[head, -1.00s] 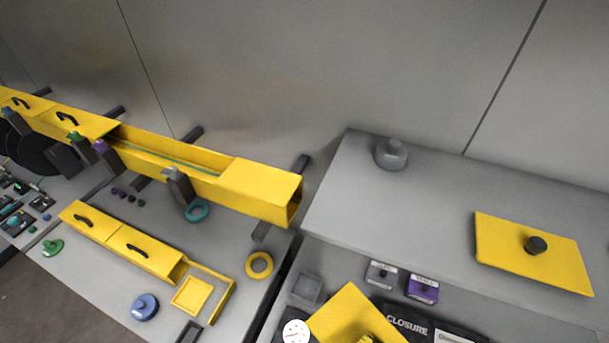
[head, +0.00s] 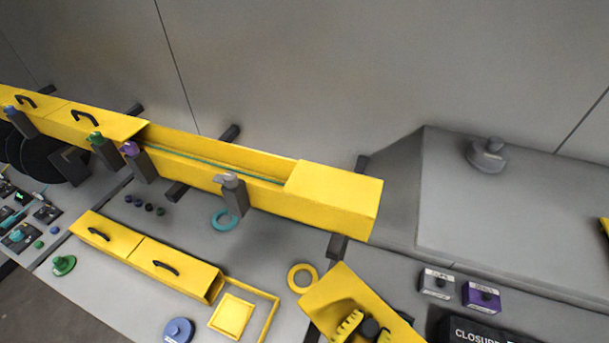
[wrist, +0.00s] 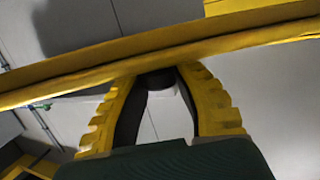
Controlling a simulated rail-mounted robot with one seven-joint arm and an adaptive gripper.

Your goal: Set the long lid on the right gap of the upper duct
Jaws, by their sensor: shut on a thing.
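The upper duct (head: 320,195) is a yellow trough along the back wall. Its right gap (head: 215,158) is open on top, with a teal cable inside, between a covered section on the left and a cover at the right end. My gripper (head: 368,330) is shut on the dark knob of a yellow lid (head: 340,290), in front of and below the duct's right end. The lid is tilted in the head view and partly cut off by the picture's edge. In the wrist view, the lid (wrist: 150,58) crosses above both fingers, with the knob (wrist: 157,80) between them.
Dark brackets (head: 230,133) and grey posts with coloured caps (head: 233,193) line the duct. A lower yellow duct (head: 150,258), a yellow ring (head: 301,278) and a teal ring (head: 224,219) lie in front. A grey raised block (head: 510,210) stands right.

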